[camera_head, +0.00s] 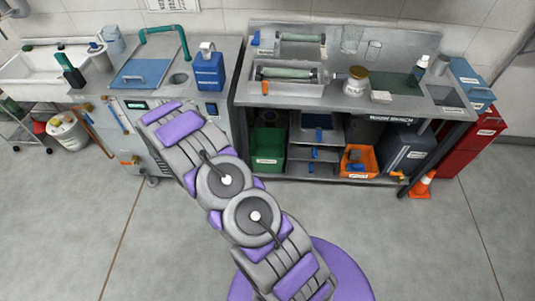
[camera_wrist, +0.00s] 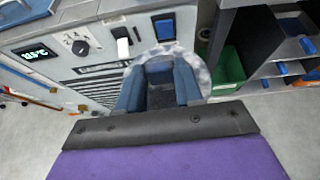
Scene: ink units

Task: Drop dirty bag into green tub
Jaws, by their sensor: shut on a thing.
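My gripper (camera_wrist: 160,88) shows in the wrist view, with its blue fingers shut on a pale, mottled grey-white bag (camera_wrist: 199,70). Most of the bag is hidden behind the fingers, so only its edge shows around them. The green tub (camera_head: 268,146) stands low under the bench in the head view, at the left end of the open space. It also shows in the wrist view (camera_wrist: 229,71), to the right of my gripper and the bag. In the head view my own arm hides the gripper and the bag.
The grey steel cabinet (camera_wrist: 100,62) with a dial and display is close in front of my gripper. Small shelves (camera_head: 316,130) and an orange bin (camera_head: 358,161) are right of the tub. An orange cone (camera_head: 421,184) stands farther right. The foreground floor is clear.

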